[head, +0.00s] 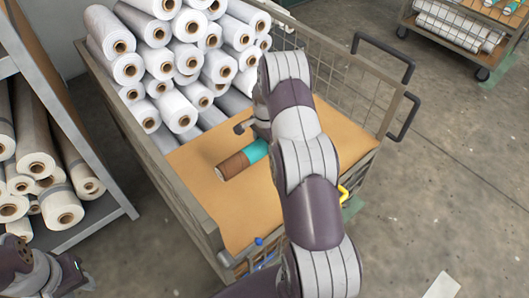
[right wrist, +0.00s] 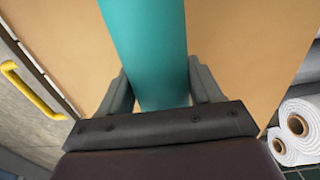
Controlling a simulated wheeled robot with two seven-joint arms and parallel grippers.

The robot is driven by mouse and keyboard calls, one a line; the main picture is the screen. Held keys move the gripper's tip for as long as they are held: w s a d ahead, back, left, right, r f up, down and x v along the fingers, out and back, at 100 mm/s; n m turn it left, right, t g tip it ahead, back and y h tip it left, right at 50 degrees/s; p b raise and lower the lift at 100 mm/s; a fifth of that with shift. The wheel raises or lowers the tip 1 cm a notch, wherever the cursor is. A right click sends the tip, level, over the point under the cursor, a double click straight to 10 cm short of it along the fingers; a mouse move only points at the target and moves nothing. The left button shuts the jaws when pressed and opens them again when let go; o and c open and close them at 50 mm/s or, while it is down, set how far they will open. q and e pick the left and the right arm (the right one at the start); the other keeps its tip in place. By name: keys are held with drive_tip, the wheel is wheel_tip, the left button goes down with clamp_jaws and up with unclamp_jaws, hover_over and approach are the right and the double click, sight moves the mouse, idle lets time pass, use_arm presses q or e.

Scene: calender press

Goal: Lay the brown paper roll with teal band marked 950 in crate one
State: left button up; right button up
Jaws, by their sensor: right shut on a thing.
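The brown paper roll (head: 232,167) with a teal band is over the tan floor of the large wire-sided crate (head: 205,228). I cannot tell whether it touches the floor. No 950 marking is readable. Its teal part fills the middle of the right wrist view (right wrist: 145,50). My right gripper (right wrist: 165,92) is shut on the teal part, one finger on each side; in the head view my right arm hides most of it. My left gripper (head: 76,275) is at the lower left, outside the crate, away from the roll; its fingers are too small to judge.
Several white rolls (head: 180,65) are stacked at the crate's far end. A rack (head: 100,215) of grey and white rolls stands left. A yellow handle (head: 344,193) is on the crate's near right side. Another trolley (head: 455,35) stands far right. The crate floor around the roll is bare.

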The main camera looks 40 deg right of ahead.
sight(265, 149)
drive_tip(key=shift+w+d+f, duration=0.4)
drive_tip(key=shift+w+f, duration=0.1)
drive_tip(key=shift+w, duration=0.25)
drive_tip(key=shift+f+b, duration=0.85)
drive_tip(key=shift+f, duration=1.2)
drive_tip(key=o, duration=1.4)
drive_tip(key=shift+r, duration=0.1)
